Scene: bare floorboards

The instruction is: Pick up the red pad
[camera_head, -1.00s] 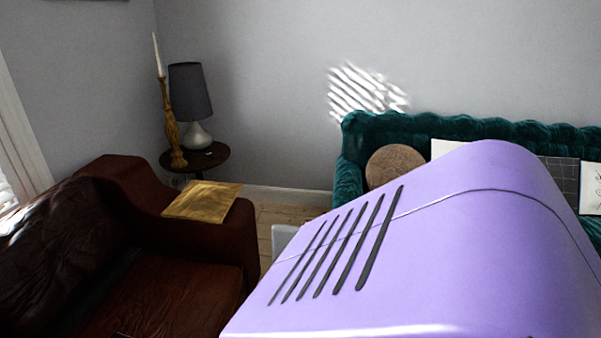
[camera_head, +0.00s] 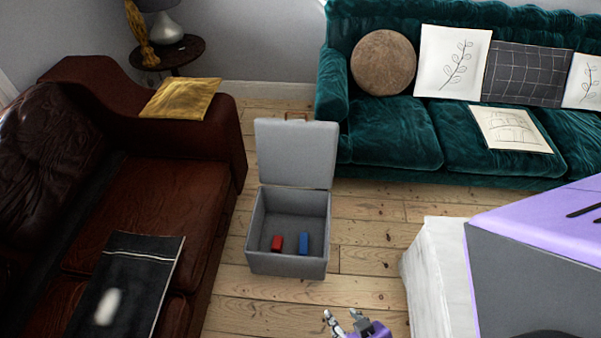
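A small red block (camera_head: 277,243), which looks like the red pad, is inside an open grey box (camera_head: 290,265) on the floor. A similar blue block (camera_head: 304,242) is just right of it, with a small gap between them. My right gripper (camera_head: 344,318) shows at the bottom edge, below and to the right of the box. Its fingertips are apart with nothing between them, and it is clear of both blocks. My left gripper is not in view.
The box's lid (camera_head: 296,155) stands raised at its back. A brown leather sofa (camera_head: 150,205) is on the left, and a green sofa (camera_head: 390,135) is behind. A white block-like thing (camera_head: 430,270) stands at right. Bare floorboards (camera_head: 365,235) lie right of the box.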

